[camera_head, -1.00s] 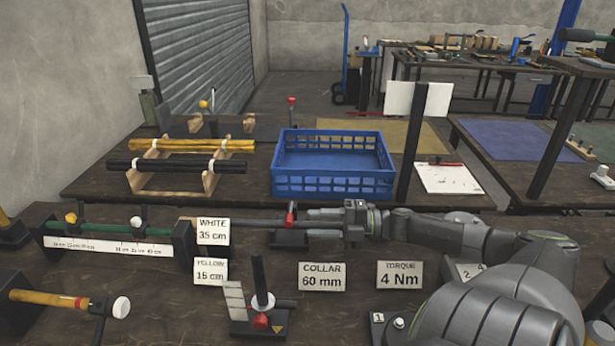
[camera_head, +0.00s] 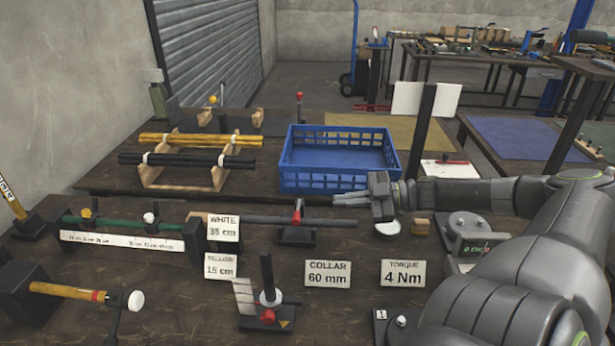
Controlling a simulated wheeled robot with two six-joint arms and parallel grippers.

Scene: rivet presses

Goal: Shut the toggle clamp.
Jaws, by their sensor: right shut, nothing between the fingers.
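I take this fixture to be the toggle clamp. My right gripper (camera_head: 336,200) is to the right of the red tip, slightly above the rod. Its fingers point left, together, with nothing between them. They look apart from the lever. My left gripper is not in view.
Sign cards (camera_head: 328,274) and a red-knobbed stand (camera_head: 267,300) are in front. A blue crate (camera_head: 340,183) and a rod rack (camera_head: 185,185) stand behind.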

